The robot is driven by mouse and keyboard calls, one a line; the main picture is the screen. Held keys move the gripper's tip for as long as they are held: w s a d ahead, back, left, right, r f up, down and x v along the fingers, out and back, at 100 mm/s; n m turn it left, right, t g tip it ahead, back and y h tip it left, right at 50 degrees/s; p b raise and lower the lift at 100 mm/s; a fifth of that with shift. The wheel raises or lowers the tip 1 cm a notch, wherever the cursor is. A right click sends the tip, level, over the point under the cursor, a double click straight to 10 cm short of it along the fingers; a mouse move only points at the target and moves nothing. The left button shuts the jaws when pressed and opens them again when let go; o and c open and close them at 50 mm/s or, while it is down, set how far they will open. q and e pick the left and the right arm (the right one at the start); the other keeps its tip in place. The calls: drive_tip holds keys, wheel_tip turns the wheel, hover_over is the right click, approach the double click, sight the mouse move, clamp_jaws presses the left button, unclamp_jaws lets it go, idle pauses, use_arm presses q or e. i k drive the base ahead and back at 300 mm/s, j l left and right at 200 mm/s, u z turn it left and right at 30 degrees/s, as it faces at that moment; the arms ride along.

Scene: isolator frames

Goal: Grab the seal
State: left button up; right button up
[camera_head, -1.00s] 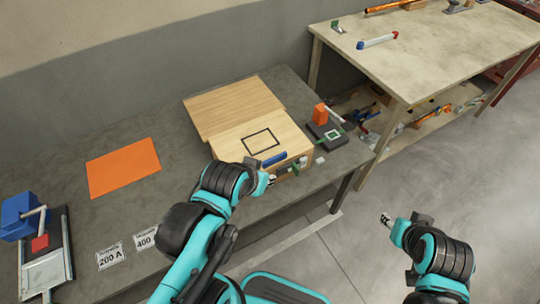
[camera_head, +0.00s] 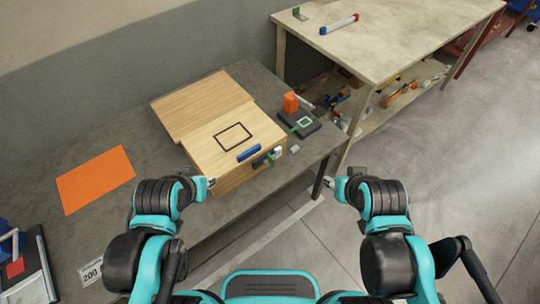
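The wooden box (camera_head: 205,145) stands on the grey table with its lid open toward the back. A small pale block (camera_head: 295,149) lies on the table just right of the box. I cannot tell which of these is the seal. My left gripper (camera_head: 211,183) is at the box's front left corner, with no object visible in it. My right gripper (camera_head: 328,182) is in front of the table edge, apart from the box. Both fingertips are too small to judge.
A dark device with a green square (camera_head: 304,121) and an orange block (camera_head: 290,103) stand right of the box. An orange sheet (camera_head: 95,180) lies at left. A pale workbench (camera_head: 400,45) stands at back right. The floor at right is clear.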

sight(295, 147)
drive_tip(key=i+l, duration=0.1)
drive_tip(key=l, duration=0.45)
drive_tip(key=i+l+u, duration=0.1)
drive_tip(key=l, duration=0.95)
drive_tip(key=i, duration=0.05)
